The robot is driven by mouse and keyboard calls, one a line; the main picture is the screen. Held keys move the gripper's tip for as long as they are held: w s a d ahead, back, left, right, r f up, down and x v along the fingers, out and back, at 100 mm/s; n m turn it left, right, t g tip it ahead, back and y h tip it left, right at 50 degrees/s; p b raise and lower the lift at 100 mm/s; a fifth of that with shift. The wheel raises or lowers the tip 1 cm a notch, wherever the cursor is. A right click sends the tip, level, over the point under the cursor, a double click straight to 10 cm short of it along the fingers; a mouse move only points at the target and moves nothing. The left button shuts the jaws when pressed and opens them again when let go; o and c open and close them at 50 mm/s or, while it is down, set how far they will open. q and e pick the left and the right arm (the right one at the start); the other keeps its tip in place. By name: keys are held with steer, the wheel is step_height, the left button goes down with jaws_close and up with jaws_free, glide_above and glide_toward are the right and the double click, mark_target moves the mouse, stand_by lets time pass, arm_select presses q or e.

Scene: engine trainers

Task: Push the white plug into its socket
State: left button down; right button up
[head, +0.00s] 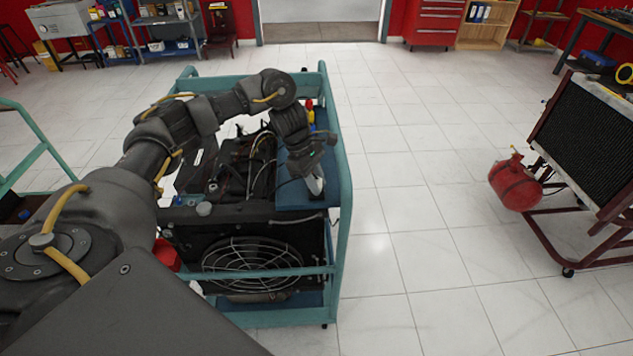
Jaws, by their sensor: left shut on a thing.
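My left gripper (314,184) reaches over the engine trainer (338,230) from the left and points down at the blue panel (297,196) on its right side. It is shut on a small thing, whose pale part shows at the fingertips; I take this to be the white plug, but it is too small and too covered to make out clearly. The socket cannot be made out; the gripper and arm cover part of the panel. I cannot tell whether the plug touches a socket. My right gripper is not in view.
The engine block (240,165) with loose cables lies left of the panel. A fan grille (252,266) is at the trainer's front. Red and yellow parts (310,110) stand behind the gripper.

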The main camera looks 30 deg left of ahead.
arm_select(q)
steer(key=shift+f+b, duration=0.3)
stand_by(0.5)
steer(key=c, duration=1.1)
jaws_free()
steer(key=shift+r, duration=0.1)
steer(key=shift+r+p, duration=2.8)
steer(key=shift+r, duration=0.65)
jaws_close()
